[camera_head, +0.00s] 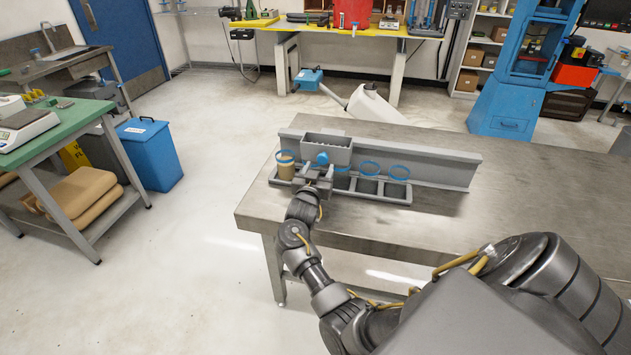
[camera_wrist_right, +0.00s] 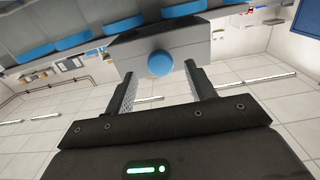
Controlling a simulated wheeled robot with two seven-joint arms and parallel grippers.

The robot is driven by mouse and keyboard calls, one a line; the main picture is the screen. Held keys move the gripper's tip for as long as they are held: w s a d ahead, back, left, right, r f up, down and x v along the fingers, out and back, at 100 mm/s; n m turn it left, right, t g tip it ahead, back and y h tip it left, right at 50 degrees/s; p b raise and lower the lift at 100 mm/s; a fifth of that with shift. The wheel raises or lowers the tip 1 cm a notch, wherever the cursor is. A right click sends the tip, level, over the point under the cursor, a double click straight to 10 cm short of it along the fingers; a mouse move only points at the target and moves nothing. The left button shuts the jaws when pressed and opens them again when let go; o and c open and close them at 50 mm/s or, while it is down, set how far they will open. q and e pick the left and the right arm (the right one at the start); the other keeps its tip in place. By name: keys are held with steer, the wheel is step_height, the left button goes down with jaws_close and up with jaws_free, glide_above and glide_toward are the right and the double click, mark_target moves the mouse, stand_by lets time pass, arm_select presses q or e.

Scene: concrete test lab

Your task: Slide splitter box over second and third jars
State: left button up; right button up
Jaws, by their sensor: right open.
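The grey splitter box (camera_head: 326,148), open-topped with a blue round knob (camera_head: 321,158) on its near face, stands over the left part of the jar row. It also shows in the right wrist view (camera_wrist_right: 190,42), knob towards me. My right gripper (camera_head: 318,178) is open at the box's near side. In the wrist view its fingers stand either side of the knob, without visible contact. The leftmost blue-rimmed jar (camera_head: 286,167) holds tan material. Clear blue-rimmed jars (camera_head: 370,169) and (camera_head: 399,174) stand to the right. The box and gripper hide part of the row. My left gripper is out of view.
The jars stand in a grey tray (camera_head: 405,198) on a metal table (camera_head: 480,215). A long grey rail (camera_head: 440,170) runs behind them. The table is clear to the right. A green-topped bench (camera_head: 75,125) stands at the left.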

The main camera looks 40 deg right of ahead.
steer(key=b+v, duration=0.1)
steer(key=v, duration=0.6)
stand_by(0.4)
